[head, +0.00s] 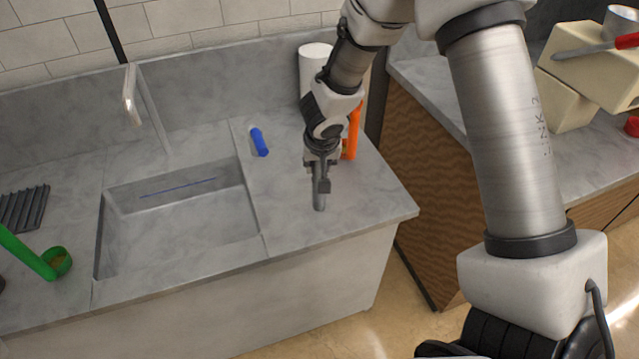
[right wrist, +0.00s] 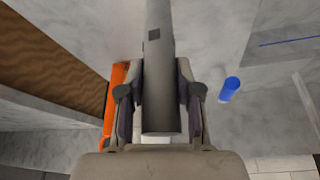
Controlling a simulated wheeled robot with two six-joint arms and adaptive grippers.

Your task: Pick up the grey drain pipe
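The grey drain pipe (head: 319,200) shows in the head view as a short grey tube below my right gripper (head: 320,180), over the counter right of the sink. In the right wrist view the pipe (right wrist: 160,85) is a smooth grey cylinder with a small dark square on it, running out of the top of the view. The fingers of the right gripper (right wrist: 160,100) are on both sides of it, their tips against its sides. Its far end is cut off in this view. My left gripper is not in view.
An orange object (head: 353,132) stands right beside the right gripper. A white cylinder (head: 315,68) is behind it. A blue cylinder (head: 259,141) lies to the left, near the sink basin (head: 190,245). A green object (head: 28,252) is at far left. The counter's front right is clear.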

